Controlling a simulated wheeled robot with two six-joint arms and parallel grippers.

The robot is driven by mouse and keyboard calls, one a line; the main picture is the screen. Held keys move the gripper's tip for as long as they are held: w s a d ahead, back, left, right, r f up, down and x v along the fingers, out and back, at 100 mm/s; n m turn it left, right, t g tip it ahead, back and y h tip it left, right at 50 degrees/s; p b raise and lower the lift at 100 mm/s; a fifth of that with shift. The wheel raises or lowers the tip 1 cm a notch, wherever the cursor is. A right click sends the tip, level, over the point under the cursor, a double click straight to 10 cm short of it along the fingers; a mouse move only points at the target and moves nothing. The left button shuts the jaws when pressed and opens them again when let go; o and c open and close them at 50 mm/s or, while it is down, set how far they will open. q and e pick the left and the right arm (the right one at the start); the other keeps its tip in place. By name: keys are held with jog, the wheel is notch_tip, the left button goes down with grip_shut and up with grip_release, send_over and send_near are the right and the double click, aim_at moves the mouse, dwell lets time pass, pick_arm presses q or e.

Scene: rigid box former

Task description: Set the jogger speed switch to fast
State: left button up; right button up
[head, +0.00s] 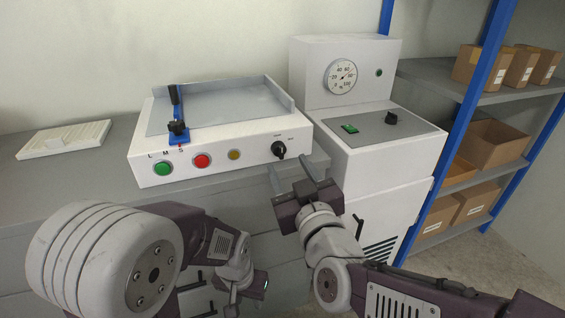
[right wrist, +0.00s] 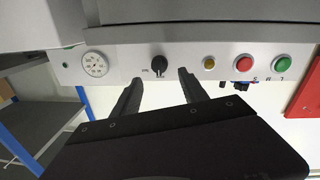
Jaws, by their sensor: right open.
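The jogger (head: 210,165) is a white box with a grey tray on top. Its speed switch (head: 278,149) is a black rotary knob at the right end of the front panel. Two small labels sit above it, too small to read, and I cannot tell which one it points to. My right gripper (head: 307,174) is in front of and below the switch. In the right wrist view, the switch (right wrist: 157,63) lies just beyond and between the open fingertips (right wrist: 159,77), apart from them. My left gripper (head: 256,287) hangs low in front of the counter; its jaws are unclear.
Green (head: 163,168), red (head: 202,160) and amber (head: 235,154) buttons line the same panel. A white machine with a gauge (head: 342,76) and a black knob (head: 391,117) stands close on the right. A blue-framed shelf (head: 440,85) holds cardboard boxes. A white pad (head: 65,139) lies on the counter.

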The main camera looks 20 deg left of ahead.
aim_at(282, 153)
jog(key=b+x, duration=0.1)
jog(key=x, duration=0.4)
jog(key=shift+f, duration=0.15)
jog(key=shift+w+a, duration=0.2)
jog(key=shift+w, duration=0.2)
grip_shut()
jog(key=shift+m, duration=0.3)
jog(key=m+b, duration=0.1)
jog(key=m, duration=0.3)
jog(key=shift+m+g, duration=0.3)
jog(key=m+b, duration=0.1)
jog(key=m, duration=0.2)
jog(key=shift+d+b, duration=0.1)
jog(key=shift+b, duration=0.2)
jog(key=shift+m+b, duration=0.65)
jog(key=shift+m, duration=1.25)
